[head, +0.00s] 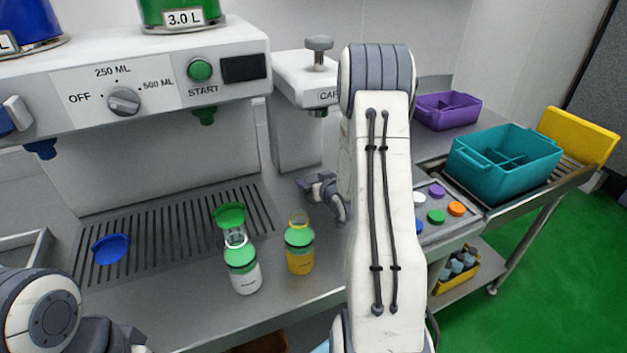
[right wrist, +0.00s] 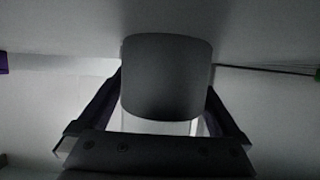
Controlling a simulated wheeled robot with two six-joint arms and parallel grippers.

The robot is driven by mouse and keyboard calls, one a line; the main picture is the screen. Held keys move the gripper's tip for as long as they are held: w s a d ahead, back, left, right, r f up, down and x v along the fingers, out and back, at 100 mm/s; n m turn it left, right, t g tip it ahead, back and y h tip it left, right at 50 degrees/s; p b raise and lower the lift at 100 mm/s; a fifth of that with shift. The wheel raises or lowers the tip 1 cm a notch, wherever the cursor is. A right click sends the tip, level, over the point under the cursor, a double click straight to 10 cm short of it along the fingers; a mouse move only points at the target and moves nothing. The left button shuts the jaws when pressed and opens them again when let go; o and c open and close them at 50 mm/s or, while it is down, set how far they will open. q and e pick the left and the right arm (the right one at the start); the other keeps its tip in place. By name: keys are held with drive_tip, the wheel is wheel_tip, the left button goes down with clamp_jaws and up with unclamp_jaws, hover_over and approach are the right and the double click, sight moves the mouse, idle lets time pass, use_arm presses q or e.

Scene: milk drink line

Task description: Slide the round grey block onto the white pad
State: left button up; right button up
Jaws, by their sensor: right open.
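The round grey block (right wrist: 167,72) is a dark grey cylinder in the middle of the right wrist view. My right gripper (right wrist: 165,92) is open, with one finger on each side of the block; whether they touch it is too dark to tell. A pale patch (right wrist: 160,127) shows just below the block; I cannot tell if it is the white pad. In the head view my right gripper (head: 326,195) is low, in front of the capping machine, partly behind my right arm. I cannot make out the block or pad there. My left gripper is out of view.
A green-banded bottle (head: 242,265) and a yellow bottle (head: 300,248) stand on the counter left of my right gripper. The capping machine (head: 305,80) stands behind; a teal crate (head: 505,160) is right.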

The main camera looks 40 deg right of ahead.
drive_tip(key=shift+a, duration=0.15)
drive_tip(key=c, duration=1.3)
drive_tip(key=shift+w+d, duration=0.15)
drive_tip(key=shift+d, duration=0.05)
drive_tip(key=shift+w+d, duration=0.2)
drive_tip(key=shift+w, duration=0.05)
